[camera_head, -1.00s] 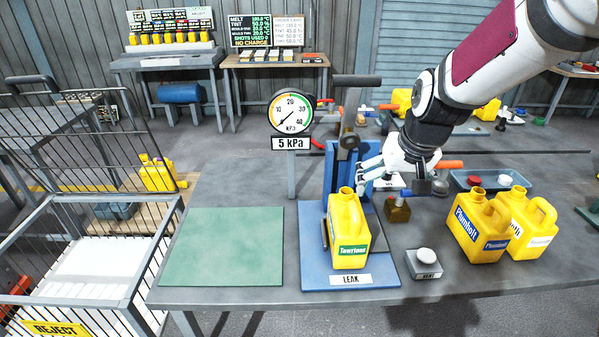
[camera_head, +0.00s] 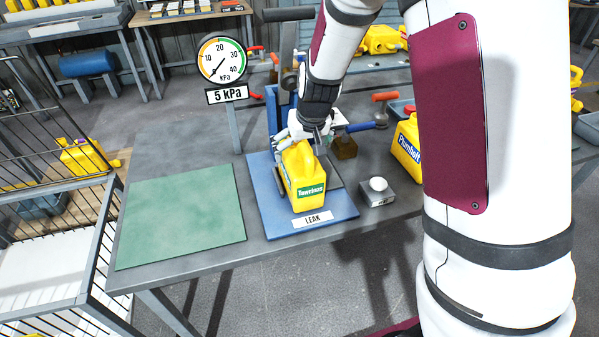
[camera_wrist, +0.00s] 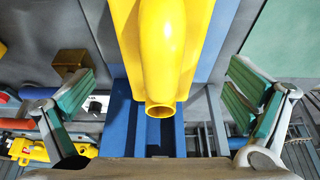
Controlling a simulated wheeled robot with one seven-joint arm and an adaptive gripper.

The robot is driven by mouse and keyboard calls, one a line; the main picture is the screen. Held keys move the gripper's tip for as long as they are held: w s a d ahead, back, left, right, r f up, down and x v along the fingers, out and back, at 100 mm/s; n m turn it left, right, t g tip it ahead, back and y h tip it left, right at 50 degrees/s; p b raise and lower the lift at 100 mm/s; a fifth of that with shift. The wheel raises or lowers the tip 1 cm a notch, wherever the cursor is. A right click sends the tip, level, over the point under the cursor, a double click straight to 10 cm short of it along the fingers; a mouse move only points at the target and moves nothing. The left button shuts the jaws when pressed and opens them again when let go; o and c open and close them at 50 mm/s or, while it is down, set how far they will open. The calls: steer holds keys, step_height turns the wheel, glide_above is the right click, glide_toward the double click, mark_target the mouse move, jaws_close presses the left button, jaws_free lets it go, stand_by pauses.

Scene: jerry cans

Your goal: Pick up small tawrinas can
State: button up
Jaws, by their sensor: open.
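The small yellow Tawrinas can (camera_head: 304,178) stands upright on the blue leak-test base (camera_head: 335,208), its label facing the front. In the wrist view the can (camera_wrist: 165,50) shows its handle and open spout between my gripper's fingers. My gripper (camera_head: 300,138) is at the top rear of the can. In the wrist view my gripper (camera_wrist: 160,100) is open, with its green-padded fingers spread wide on either side of the can, apart from it. The lower part of the can is out of the wrist view.
A green mat (camera_head: 185,215) lies left of the blue base. A small grey button box (camera_head: 377,192) stands right of the base. A Plumbolt can (camera_head: 407,145) is partly hidden behind my arm.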

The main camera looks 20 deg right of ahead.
steer(key=shift+x, duration=2.35)
steer(key=c, duration=1.7)
steer(key=shift+r, duration=0.15)
